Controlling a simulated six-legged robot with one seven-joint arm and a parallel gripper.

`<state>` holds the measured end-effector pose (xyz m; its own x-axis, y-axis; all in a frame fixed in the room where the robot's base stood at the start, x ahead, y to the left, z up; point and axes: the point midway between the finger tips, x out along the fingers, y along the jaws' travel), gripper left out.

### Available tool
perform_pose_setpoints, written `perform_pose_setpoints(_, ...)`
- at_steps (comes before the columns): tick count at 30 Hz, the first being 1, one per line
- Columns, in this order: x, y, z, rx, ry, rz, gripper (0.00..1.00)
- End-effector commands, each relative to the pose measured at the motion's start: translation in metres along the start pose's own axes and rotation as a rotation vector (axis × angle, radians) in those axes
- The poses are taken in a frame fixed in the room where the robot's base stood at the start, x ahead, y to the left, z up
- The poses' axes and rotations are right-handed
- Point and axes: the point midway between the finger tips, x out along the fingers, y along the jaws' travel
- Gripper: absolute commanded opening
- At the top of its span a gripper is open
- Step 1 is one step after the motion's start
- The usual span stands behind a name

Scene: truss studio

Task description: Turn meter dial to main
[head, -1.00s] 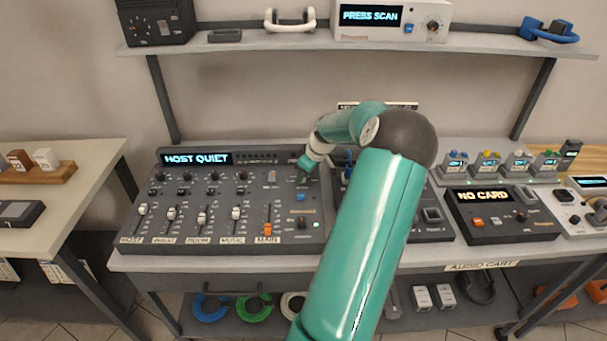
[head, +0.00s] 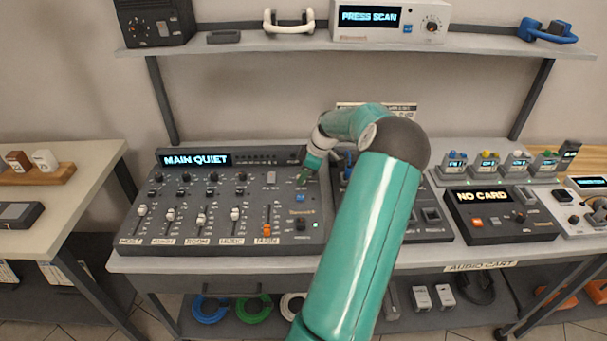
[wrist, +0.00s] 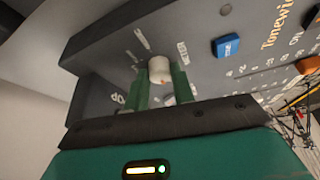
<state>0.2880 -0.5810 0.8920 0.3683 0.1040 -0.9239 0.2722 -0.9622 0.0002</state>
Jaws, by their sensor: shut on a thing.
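The grey mixer console (head: 170,230) stands on the audio cart, and its display (head: 195,160) reads "MAIN QUIET". In the wrist view, the meter dial (wrist: 159,68) is a pale round knob on the console's dark panel. My gripper (wrist: 160,88) has its two green fingers shut on the dial, one at each side. In the head view, my gripper (head: 303,180) reaches down at the console's upper right, and the dial is hidden there behind it. Small labels surround the dial; some are too blurred to read.
In the wrist view, a blue button (wrist: 226,45) and an orange button (wrist: 307,65) sit right of the dial. Several faders, with an orange one (head: 267,230), lie on the console. A shelf (head: 250,43) runs above, and a "NO CARD" unit (head: 500,225) stands to the right.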

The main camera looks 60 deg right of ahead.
Motion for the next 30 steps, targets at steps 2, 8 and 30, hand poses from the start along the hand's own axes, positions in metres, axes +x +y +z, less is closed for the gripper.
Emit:
perform_pose_setpoints(2,-0.001,0.000,0.001,0.001,-0.001,0.001,0.02)
perform_pose_setpoints(8,-0.001,0.000,0.001,0.002,-0.001,0.001,0.47)
perform_pose_setpoints(30,-0.075,0.001,0.001,0.002,-0.002,0.006,0.47)
